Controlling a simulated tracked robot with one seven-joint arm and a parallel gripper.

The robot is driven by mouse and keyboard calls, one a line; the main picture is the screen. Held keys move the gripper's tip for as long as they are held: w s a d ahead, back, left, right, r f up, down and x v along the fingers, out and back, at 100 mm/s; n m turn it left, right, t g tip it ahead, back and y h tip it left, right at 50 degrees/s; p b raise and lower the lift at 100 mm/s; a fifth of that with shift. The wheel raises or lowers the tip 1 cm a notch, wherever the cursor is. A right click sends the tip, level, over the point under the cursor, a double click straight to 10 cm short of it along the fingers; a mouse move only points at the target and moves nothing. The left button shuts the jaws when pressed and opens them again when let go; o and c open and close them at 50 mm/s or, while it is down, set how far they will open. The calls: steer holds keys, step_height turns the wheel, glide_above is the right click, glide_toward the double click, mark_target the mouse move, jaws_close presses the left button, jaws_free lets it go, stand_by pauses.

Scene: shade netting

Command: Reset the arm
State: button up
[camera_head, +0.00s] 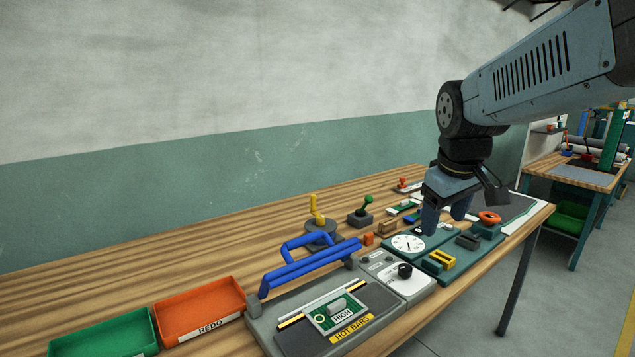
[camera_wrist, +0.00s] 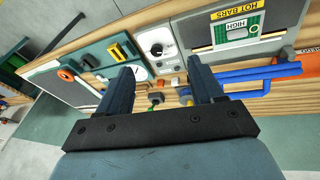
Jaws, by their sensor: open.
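My gripper (camera_head: 446,219) hangs from my arm at the right of the head view, fingers pointing down over the wooden bench (camera_head: 215,262). It is close above or beside the white round dial (camera_head: 408,243) on a green plate; the exact gap is hard to tell. In the wrist view my gripper (camera_wrist: 162,72) has its two dark blue fingers spread apart, with nothing held between them.
A grey hot-bar machine (camera_head: 262,325) with blue handle bars (camera_head: 310,267) stands at the front. Orange (camera_head: 200,310) and green (camera_head: 105,335) trays lie left. A yellow lever (camera_head: 317,208) and green lever (camera_head: 366,204) stand behind. The space above the bench's left is free.

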steer(key=s+m+t, duration=0.2)
steer(key=s+m, duration=0.3)
steer(key=s, duration=0.5)
steer(key=shift+s+d+y, duration=0.2)
steer(key=shift+d+y, duration=0.05)
steer(key=shift+y, duration=0.15)
